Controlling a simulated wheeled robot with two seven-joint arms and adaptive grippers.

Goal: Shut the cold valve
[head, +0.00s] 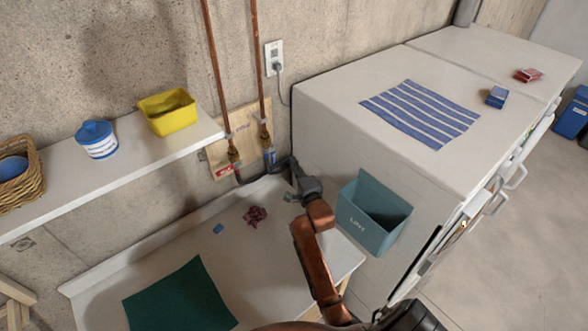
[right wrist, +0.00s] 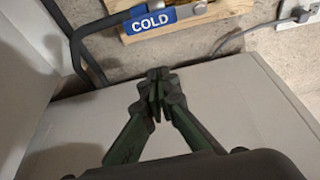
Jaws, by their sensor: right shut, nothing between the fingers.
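The cold valve's blue handle (head: 270,157) hangs below the right copper pipe at the wooden board, seemingly in line with the pipe. In the right wrist view the handle (right wrist: 152,22) is marked COLD and lies near the top edge. My right gripper (head: 297,168) is to the right of the handle and slightly lower in the head view. Its fingertips (right wrist: 157,78) are shut and empty, apart from the handle. My left gripper is not in view.
A red-tagged valve (head: 224,171) sits left of the cold one. A dark hose (head: 250,180) runs below them. The white machine (head: 325,150) with a teal lint bin (head: 370,220) stands close on the right. A shelf (head: 130,163) is at left; the counter (head: 270,250) is below.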

